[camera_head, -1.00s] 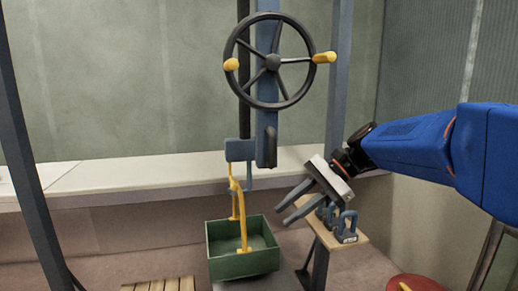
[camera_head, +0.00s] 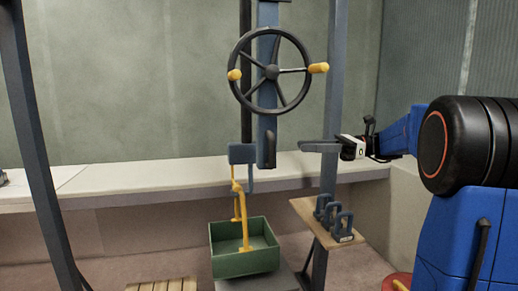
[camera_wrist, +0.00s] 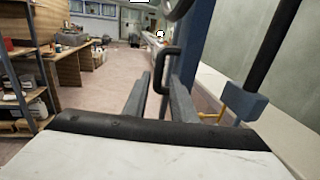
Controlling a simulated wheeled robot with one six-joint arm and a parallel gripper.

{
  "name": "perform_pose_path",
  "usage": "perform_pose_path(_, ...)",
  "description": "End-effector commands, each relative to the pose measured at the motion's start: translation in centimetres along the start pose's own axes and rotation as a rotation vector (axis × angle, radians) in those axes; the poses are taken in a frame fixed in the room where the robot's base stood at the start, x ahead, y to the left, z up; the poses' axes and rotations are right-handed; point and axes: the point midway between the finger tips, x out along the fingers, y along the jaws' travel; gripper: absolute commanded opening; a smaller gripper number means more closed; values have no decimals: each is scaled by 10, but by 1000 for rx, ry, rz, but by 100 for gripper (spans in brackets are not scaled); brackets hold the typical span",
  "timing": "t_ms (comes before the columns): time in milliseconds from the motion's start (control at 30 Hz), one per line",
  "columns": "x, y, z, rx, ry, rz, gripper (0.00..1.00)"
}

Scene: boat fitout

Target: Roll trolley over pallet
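A green open crate (camera_head: 244,252) hangs low in yellow slings (camera_head: 243,222) beneath a blue-grey hook block (camera_head: 242,154). A slatted wooden pallet (camera_head: 162,286) lies on the floor to its left, cut by the bottom edge. A blue-grey post (camera_head: 267,110) carries a dark handle (camera_head: 270,148) at its lower end. My gripper (camera_head: 302,146) points left toward this handle, level with it and to its right. In the wrist view the fingers (camera_wrist: 160,85) are apart and empty, with the handle (camera_wrist: 168,58) ahead between them. The trolley's rail is out of view.
A black handwheel (camera_head: 272,71) with yellow knobs is above the handle. A wooden shelf (camera_head: 322,226) with several shackles (camera_head: 342,222) is below my gripper. Grey frame posts (camera_head: 38,170) stand left and right. A white ledge (camera_head: 120,177) runs behind.

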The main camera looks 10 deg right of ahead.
Motion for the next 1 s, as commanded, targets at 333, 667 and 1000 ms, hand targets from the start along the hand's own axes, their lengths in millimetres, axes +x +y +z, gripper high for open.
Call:
perform_pose_path(333,61,1,0,-1,1,3,25)
perform_pose_path(667,114,1,-1,-1,2,3,25)
perform_pose_path(1000,150,1,-1,-1,2,1,25)
